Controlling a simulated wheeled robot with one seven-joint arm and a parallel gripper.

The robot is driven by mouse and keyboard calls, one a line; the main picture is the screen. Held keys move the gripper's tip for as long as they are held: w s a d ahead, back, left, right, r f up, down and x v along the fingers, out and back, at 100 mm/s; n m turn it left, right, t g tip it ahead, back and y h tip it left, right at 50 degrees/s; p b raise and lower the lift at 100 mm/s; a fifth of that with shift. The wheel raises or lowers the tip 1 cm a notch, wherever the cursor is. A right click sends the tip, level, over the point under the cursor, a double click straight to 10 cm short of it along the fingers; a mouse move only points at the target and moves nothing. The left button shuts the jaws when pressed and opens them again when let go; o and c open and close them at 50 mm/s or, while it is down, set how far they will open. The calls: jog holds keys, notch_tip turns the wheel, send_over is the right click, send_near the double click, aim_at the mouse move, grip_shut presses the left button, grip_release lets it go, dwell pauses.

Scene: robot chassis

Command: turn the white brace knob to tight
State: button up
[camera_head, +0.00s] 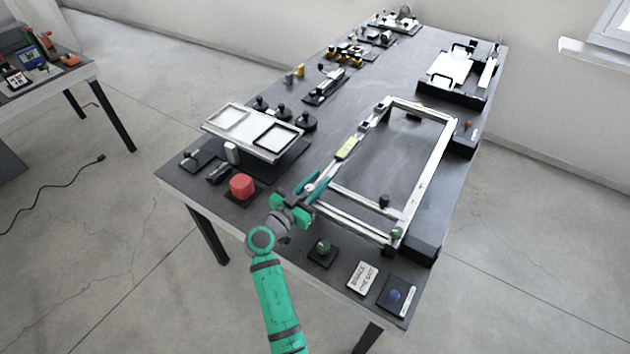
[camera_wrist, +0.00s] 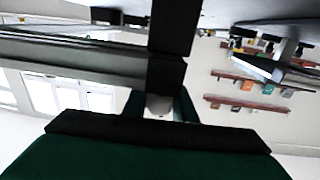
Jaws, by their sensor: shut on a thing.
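The fingers are shut on a small pale piece, which I take to be the white brace knob. In the wrist view this pale rounded knob (camera_wrist: 160,104) shows between the two green fingers, below a dark upright bar. The gripper hides most of the knob in the head view, so its turned position cannot be told.
A white tray (camera_head: 253,131) stands at left. Several small fixtures line the far left edge.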

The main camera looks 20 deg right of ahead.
jog(key=m+g+h, duration=0.1)
jog(key=g, duration=0.1)
jog(key=s+m+g+h, duration=0.1)
jog(key=m+g, duration=0.1)
jog(key=g, duration=0.1)
jog(key=m+g, duration=0.2)
jog(key=shift+s+d+r+g+h, duration=0.1)
jog(key=shift+s+d+g+h, duration=0.2)
jog(key=shift+g+h, duration=0.1)
jog(key=shift+s+m+g, duration=0.25)
jog(key=shift+m+g, duration=0.6)
jog(key=shift+g, duration=0.35)
jog(key=shift+s+m+g, duration=0.25)
jog(key=shift+m+g, duration=0.6)
jog(key=shift+g, duration=0.35)
jog(key=shift+s, duration=0.1)
jog(key=o, duration=1)
jog(key=shift+o, duration=0.2)
jog(key=w+a, duration=0.1)
jog(key=a, duration=0.9)
jog(key=shift+w+a, duration=0.3)
jog(key=shift+w, duration=0.1)
